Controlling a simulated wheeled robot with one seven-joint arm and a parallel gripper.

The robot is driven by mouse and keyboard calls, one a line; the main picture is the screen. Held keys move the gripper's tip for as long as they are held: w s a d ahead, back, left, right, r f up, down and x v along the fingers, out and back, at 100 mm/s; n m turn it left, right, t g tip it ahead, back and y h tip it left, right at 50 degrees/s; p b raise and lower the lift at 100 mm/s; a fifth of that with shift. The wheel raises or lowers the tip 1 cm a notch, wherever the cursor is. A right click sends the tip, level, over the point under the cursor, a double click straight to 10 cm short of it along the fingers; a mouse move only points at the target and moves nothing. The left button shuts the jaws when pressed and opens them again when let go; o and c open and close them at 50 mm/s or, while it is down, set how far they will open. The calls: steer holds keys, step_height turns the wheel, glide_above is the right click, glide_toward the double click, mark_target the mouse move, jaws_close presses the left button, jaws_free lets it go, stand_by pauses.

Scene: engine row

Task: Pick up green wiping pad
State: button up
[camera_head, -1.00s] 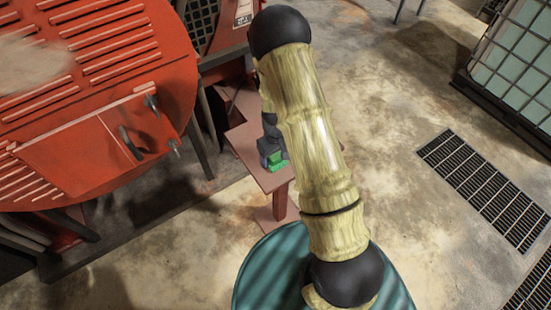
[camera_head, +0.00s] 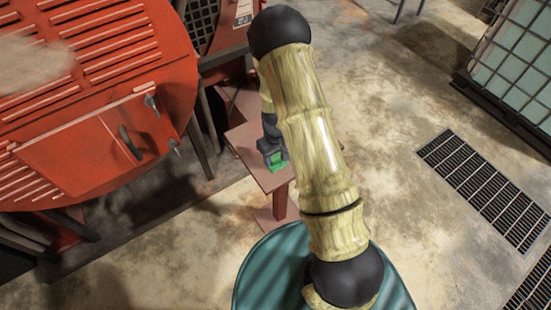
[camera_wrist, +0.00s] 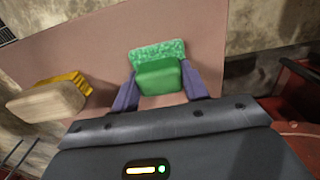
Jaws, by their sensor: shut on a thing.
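The green wiping pad (camera_wrist: 158,77) is in the middle of the wrist view, with a smooth block nearer me and a rougher, speckled green layer beyond it. My gripper (camera_wrist: 165,88) is shut on it, with one purple finger against each side. In the head view the pad (camera_head: 278,165) shows as a small green patch at the end of my dark gripper (camera_head: 272,155), over the reddish stand. I cannot tell whether the pad is touching the stand's top or just above it.
A wooden-backed brush with yellow bristles (camera_wrist: 48,100) is left of the pad in the wrist view. A large red engine (camera_head: 90,110) is close on the left. Open floor (camera_head: 400,130) lies right.

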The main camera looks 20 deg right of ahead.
mark_target(275, 155)
step_height(275, 155, up, 10)
steer(key=shift+b, duration=0.65)
